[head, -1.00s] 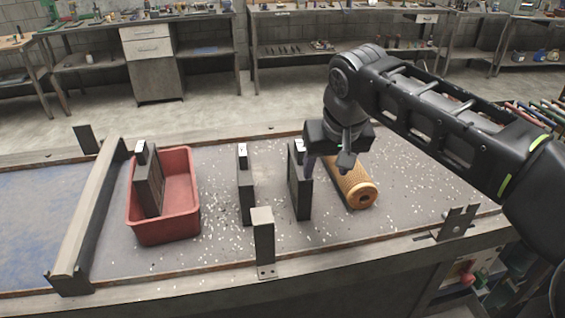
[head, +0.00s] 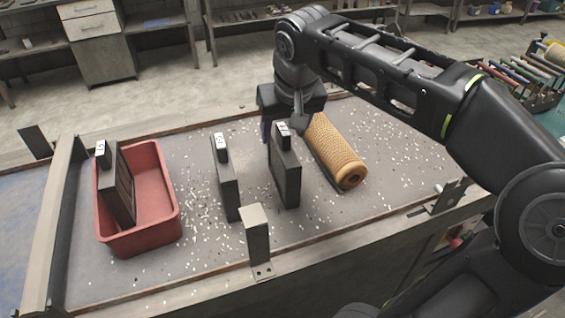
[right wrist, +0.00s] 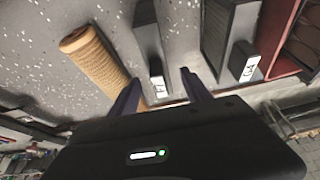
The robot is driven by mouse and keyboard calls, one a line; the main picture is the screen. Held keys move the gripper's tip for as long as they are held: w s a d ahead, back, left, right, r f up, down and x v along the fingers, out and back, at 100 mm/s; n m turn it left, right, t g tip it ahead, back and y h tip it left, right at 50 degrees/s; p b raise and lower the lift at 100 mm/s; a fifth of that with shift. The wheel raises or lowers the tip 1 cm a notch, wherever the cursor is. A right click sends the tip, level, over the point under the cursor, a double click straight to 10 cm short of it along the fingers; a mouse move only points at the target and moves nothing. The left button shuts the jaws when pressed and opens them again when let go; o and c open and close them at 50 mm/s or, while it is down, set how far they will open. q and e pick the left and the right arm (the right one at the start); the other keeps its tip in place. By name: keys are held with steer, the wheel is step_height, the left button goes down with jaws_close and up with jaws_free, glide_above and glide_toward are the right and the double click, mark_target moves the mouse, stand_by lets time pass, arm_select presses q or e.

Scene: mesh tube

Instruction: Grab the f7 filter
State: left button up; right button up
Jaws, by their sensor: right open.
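The f7 filter (head: 286,180) is a dark flat panel standing upright on the table, with a white label on its top tab. In the right wrist view the f7 filter (right wrist: 150,42) has its labelled tab between my fingers. My right gripper (head: 282,124) is open behind and around the top of this filter; its fingers also show in the right wrist view (right wrist: 160,82), one on each side of the tab. I cannot tell whether they touch it. A similar filter (head: 227,185), labelled G4 in the right wrist view (right wrist: 232,30), stands to the left. My left gripper is not in view.
A tan mesh tube (head: 335,150) lies close to the right of the f7 filter. A red bin (head: 158,195) at the left holds another dark filter (head: 118,185). A metal bracket (head: 257,240) stands at the front edge. White bits litter the table.

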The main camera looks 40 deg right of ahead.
steer(key=shift+w+d+f, duration=0.1)
steer(key=shift+w+f, duration=0.05)
steer(key=shift+f, duration=0.3)
steer(key=x, duration=0.5)
steer(key=shift+d+f+p, duration=0.1)
steer(key=shift+p, duration=0.3)
steer(key=shift+c, duration=0.5)
jaws_close()
stand_by(0.8)
